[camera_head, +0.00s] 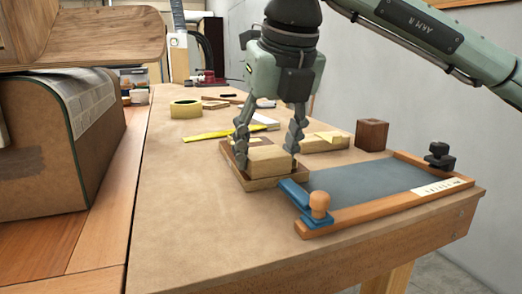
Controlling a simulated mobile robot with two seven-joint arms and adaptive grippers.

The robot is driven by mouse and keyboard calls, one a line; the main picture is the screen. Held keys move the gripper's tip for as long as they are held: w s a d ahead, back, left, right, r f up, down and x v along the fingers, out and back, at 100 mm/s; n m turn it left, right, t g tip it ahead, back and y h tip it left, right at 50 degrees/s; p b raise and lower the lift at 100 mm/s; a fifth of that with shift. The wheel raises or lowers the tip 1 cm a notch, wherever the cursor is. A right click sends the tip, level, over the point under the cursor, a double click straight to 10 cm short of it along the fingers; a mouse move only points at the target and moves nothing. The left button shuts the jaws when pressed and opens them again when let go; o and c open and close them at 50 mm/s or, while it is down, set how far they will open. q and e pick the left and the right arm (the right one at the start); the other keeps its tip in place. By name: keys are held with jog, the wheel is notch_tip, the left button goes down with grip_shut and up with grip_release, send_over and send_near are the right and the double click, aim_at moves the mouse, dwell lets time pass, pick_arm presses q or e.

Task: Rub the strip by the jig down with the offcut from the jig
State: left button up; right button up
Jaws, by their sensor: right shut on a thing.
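My right gripper (268,158) reaches down from the top middle, its two fingers on either side of a pale wooden block (268,166). It is shut on this block, which sits in or just over a shallow brown wooden tray (262,184); I cannot tell whether the block touches the tray floor. A large brown curved form (38,150) with a green edge and a printed sheet stands at the left; it may be the jig. I cannot make out for certain which piece is the strip. My left gripper is not in view.
A wood-framed board with a grey sheet (370,184), a blue clamp (296,196) and a black knob (438,156) lies at the right. A dark wooden cube (371,135) stands behind it. The bench front is clear.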

jog(key=shift+w+d, duration=0.1)
jog(key=shift+d, duration=0.15)
jog(key=shift+r+p, duration=1.95)
jog(key=shift+r, duration=1.1)
